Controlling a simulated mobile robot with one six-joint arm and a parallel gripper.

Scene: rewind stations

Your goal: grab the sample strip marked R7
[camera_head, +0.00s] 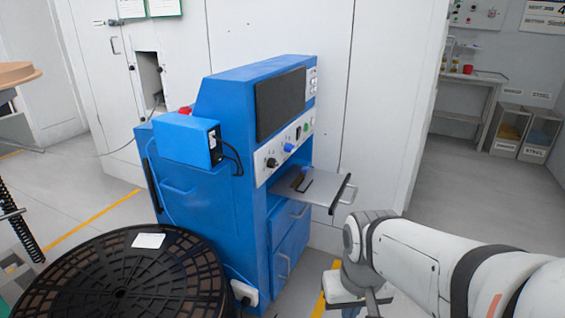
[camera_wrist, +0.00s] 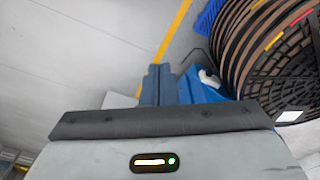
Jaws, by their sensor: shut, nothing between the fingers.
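No marking R7 can be read in either view, so I cannot tell which thing is the sample strip. A small dark flat piece (camera_head: 305,184) lies on the pull-out shelf (camera_head: 322,194) of the blue machine (camera_head: 185,190); its nature is too small to tell. My gripper (camera_head: 362,308) is at the bottom of the head view, right of the machine and lower than the shelf, partly cut off by the frame edge. In the wrist view my gripper's fingers (camera_wrist: 158,84) are together with nothing between them, above the floor.
A large black reel (camera_head: 80,285) with a white label (camera_head: 148,240) stands left of the machine; reels (camera_wrist: 265,50) also show in the wrist view. Handles stick out from the machine's drawers. Grey floor (camera_head: 425,270) is open at the right, with bins (camera_head: 540,135) behind.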

